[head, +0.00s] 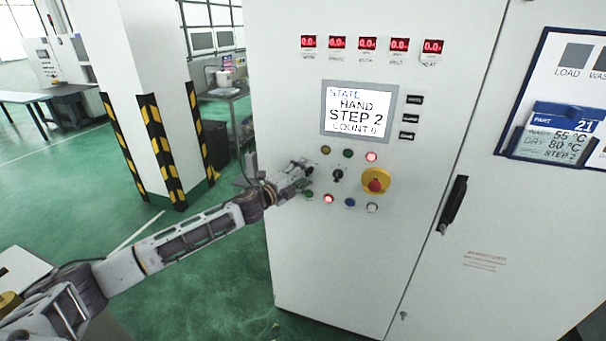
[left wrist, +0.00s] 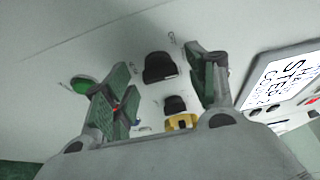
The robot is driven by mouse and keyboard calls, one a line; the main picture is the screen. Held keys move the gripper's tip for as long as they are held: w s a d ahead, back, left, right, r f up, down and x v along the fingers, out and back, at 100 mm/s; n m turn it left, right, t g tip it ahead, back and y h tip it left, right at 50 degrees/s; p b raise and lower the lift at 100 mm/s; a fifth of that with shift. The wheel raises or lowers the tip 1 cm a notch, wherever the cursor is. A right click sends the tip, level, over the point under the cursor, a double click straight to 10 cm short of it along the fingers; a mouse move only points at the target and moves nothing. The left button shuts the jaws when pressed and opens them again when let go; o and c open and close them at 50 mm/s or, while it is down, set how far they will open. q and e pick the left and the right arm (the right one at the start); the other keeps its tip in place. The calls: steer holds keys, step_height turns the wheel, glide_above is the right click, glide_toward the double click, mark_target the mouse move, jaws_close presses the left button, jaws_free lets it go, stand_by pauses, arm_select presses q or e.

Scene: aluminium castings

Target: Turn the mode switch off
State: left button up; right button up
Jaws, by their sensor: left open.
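Two black rotary knobs are on the white cabinet front. In the left wrist view one knob (left wrist: 160,67) shows between my finger pads; in the head view my gripper hides it. The second knob (left wrist: 175,105) lies beyond it and also shows in the head view (head: 338,175), just right of my gripper. The labels are too small to read, so I cannot tell which is the mode switch, nor its setting. My left gripper (head: 304,174) is open at the panel, its fingers on either side of the first knob; contact cannot be told. My right gripper is not in view.
A yellow-and-red emergency stop (head: 376,181) sits right of the knobs. Lit red buttons (head: 328,198) and a green button (left wrist: 83,86) are close by. The screen (head: 356,110) above reads HAND, STEP 2. A black door handle (head: 453,204) is at the right.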

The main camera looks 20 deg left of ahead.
arm_select(q)
steer(key=c, duration=1)
